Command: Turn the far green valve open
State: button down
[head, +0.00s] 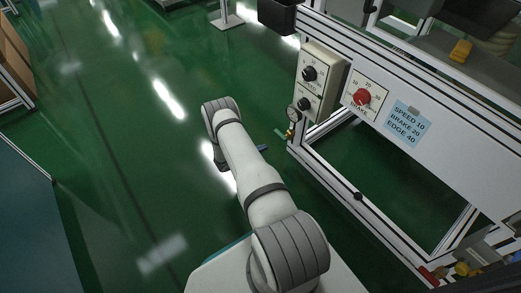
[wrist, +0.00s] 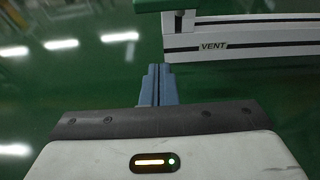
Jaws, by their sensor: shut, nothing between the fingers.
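A small green valve handle (head: 280,133) sits beside a brass fitting below a round gauge, at the near left corner of the machine frame. In the wrist view a green bar (wrist: 158,5) crosses the top edge, above a rail marked VENT; it looks like a valve handle, but most of it is cut off. My gripper (wrist: 158,69) has its two blue fingers together and empty, just left of the rail's end and below the green bar. In the head view the blue fingertips (head: 262,148) show a little below and left of the green handle.
The white machine frame carries a box with two black knobs (head: 308,74), a red knob (head: 362,97) and a blue label (head: 408,124). The VENT rail (wrist: 240,42) lies close to the right of my fingers. Green floor left of the arm is clear.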

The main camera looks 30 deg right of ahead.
aim_at(280, 135)
jog(key=s+b+x, duration=0.1)
jog(key=b+x, duration=0.2)
jog(key=x, duration=0.5)
jog(key=r, duration=0.2)
jog(key=w+r, duration=0.1)
jog(key=r, duration=0.1)
jog(key=shift+a+r, duration=0.15)
jog(key=shift+a, duration=0.25)
